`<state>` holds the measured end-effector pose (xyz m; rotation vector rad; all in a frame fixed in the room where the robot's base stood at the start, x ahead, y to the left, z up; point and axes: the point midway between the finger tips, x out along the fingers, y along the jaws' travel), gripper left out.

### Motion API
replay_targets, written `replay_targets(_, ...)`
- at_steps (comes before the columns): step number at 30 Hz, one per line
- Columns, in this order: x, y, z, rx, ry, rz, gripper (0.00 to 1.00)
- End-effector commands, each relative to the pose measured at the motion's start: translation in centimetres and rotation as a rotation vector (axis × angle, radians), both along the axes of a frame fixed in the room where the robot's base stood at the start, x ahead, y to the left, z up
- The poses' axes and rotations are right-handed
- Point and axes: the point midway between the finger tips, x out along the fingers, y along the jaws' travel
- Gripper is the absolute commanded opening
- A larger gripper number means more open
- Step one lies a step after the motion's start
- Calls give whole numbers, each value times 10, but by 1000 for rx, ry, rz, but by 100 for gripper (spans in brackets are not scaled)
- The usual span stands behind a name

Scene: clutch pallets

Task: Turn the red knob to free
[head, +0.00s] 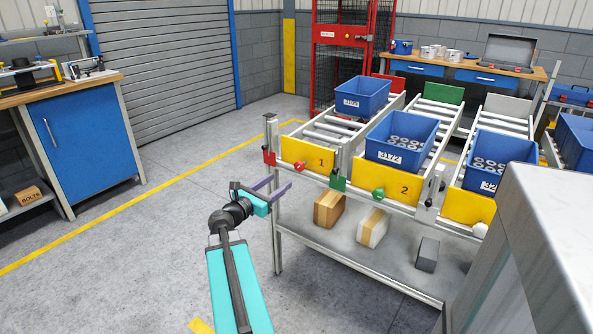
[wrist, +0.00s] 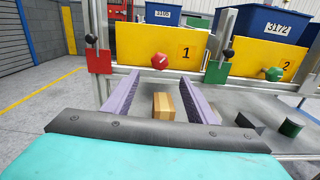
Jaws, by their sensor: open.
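The red knob (head: 300,166) sits low on the front of the yellow plate marked 1 (head: 308,154). In the wrist view the red knob (wrist: 160,61) shows a small white mark on its face, and it lies just above and beyond the gap between my fingers. My gripper (head: 278,190) is open, with two purple fingers pointing at the rack, below and left of the knob in the head view. In the wrist view my gripper (wrist: 158,82) is empty and apart from the knob. Any label for "free" is too small to tell.
A red flag plate (wrist: 99,61) with a black ball stands left of the knob, and a green one (wrist: 217,72) stands right. A green knob (head: 379,193) is on plate 2. Blue bins (head: 362,96) stand on the roller lanes. Boxes (head: 328,208) lie on the shelf below.

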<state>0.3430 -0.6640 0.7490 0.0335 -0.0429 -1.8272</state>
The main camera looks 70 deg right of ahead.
Motion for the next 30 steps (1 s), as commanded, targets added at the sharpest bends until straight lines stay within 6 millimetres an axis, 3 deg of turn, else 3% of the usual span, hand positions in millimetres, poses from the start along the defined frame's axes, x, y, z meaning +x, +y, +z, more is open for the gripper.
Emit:
replay_targets(21,-23,-92,-1,0,-1,-1,52)
replay_targets(30,-29,-112,0,0,-1,1,52)
